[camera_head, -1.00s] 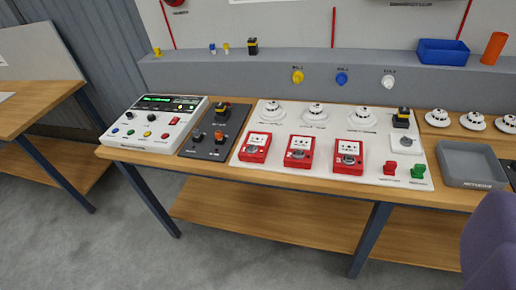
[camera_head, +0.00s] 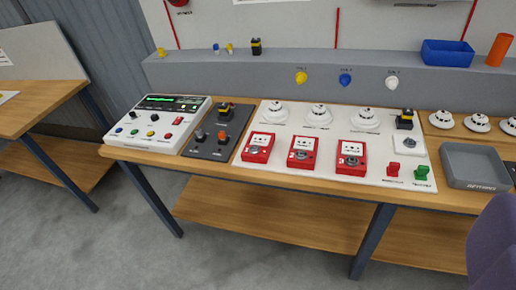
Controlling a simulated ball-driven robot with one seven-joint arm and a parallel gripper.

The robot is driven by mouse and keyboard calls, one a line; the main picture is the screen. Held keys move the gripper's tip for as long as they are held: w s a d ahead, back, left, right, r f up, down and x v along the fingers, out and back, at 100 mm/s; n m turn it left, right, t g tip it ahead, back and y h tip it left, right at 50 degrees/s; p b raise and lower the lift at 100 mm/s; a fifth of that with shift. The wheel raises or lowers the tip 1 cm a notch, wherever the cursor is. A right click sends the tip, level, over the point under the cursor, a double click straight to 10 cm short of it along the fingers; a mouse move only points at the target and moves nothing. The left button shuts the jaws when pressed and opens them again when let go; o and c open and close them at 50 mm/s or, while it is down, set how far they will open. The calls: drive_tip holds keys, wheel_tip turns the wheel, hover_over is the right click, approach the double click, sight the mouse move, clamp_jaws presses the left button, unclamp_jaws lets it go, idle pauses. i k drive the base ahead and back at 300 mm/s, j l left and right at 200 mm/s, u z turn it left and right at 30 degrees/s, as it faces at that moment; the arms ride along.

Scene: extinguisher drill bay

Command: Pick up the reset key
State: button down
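I cannot make out for certain which thing is the reset key. Small blue (camera_head: 216,49) and yellow (camera_head: 230,49) pieces stand on the grey ledge at the back, beside a black and yellow piece (camera_head: 256,47). Three red call points (camera_head: 303,153) sit on a white board (camera_head: 280,181), each with a small grey fitting on its lower part. A grey round knob or lock (camera_head: 409,143) sits on a white plate at the board's right. My gripper is not in view, so its fingers and anything in them are hidden.
The wooden bench (camera_head: 230,176) carries a white control panel (camera_head: 160,121), a dark switch board (camera_head: 216,133) and a grey tray (camera_head: 474,167). A blue bin (camera_head: 447,52) and orange cylinder (camera_head: 498,49) stand on the ledge. A purple rounded shape (camera_head: 494,240) blocks the lower right. Floor in front is clear.

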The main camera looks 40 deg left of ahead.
sight(393, 167)
drive_tip(key=i+j+u, duration=0.15)
drive_tip(key=i, duration=0.9)
drive_tip(key=i+j+u, duration=0.2)
drive_tip(key=i, duration=0.9)
